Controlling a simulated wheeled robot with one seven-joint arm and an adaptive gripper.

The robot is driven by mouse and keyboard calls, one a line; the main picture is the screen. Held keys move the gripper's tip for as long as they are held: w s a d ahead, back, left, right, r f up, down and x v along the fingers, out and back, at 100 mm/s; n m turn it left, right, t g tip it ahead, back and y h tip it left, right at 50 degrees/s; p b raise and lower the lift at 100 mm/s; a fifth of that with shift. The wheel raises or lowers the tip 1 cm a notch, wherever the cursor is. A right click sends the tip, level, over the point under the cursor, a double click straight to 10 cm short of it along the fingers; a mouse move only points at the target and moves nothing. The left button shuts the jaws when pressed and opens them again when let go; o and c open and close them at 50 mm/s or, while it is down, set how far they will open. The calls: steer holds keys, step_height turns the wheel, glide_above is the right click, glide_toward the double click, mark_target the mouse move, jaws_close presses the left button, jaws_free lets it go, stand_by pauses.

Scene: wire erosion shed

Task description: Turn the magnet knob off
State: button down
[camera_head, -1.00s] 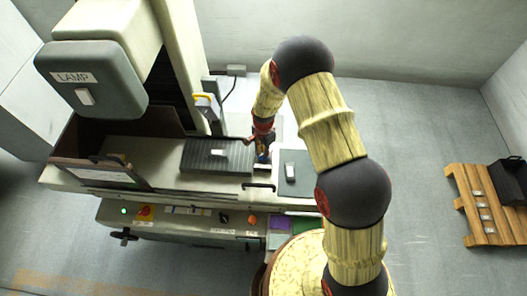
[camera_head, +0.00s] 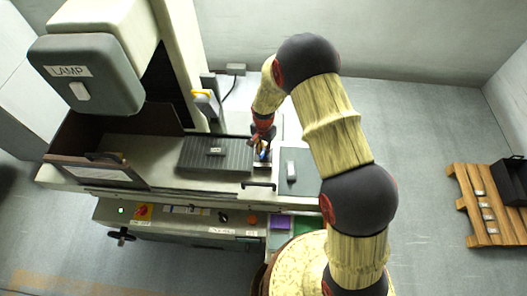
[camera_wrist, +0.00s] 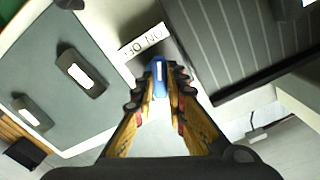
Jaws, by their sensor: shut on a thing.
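The magnet knob (camera_wrist: 159,72) is blue with a white line and sits between my gripper's fingertips in the wrist view. My gripper (camera_wrist: 160,92) is shut on it, with one finger on each side. A white label (camera_wrist: 142,42) with dark lettering lies just beyond the knob; it is upside down and hard to read. In the head view my gripper (camera_head: 262,150) reaches down at the right end of the dark ribbed plate (camera_head: 235,158). The knob is a small blue patch there, mostly hidden by my gripper.
A grey panel (camera_head: 302,163) with a small labelled block lies right of the knob. The lamp housing (camera_head: 88,75) hangs at upper left. The machine's front panel (camera_head: 185,222) has several controls. A wooden pallet (camera_head: 489,208) stands at right; the floor between is clear.

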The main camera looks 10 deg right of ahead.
mark_target(263, 151)
steer(key=n+b, duration=0.2)
steer(key=n, duration=0.1)
steer(key=shift+w+n, duration=0.1)
steer(key=shift+n, duration=0.3)
steer(key=n+b, duration=0.2)
steer(key=n, duration=0.1)
steer(key=shift+n, duration=0.3)
steer(key=n+b, duration=0.1)
steer(key=n, duration=0.2)
steer(key=shift+n, duration=0.3)
steer(key=shift+n+b, duration=0.7)
steer(key=shift+n, duration=1)
steer(key=shift+r, duration=0.1)
steer(key=c, duration=1.9)
jaws_free()
steer(key=shift+o, duration=0.5)
step_height(263, 151, up, 12)
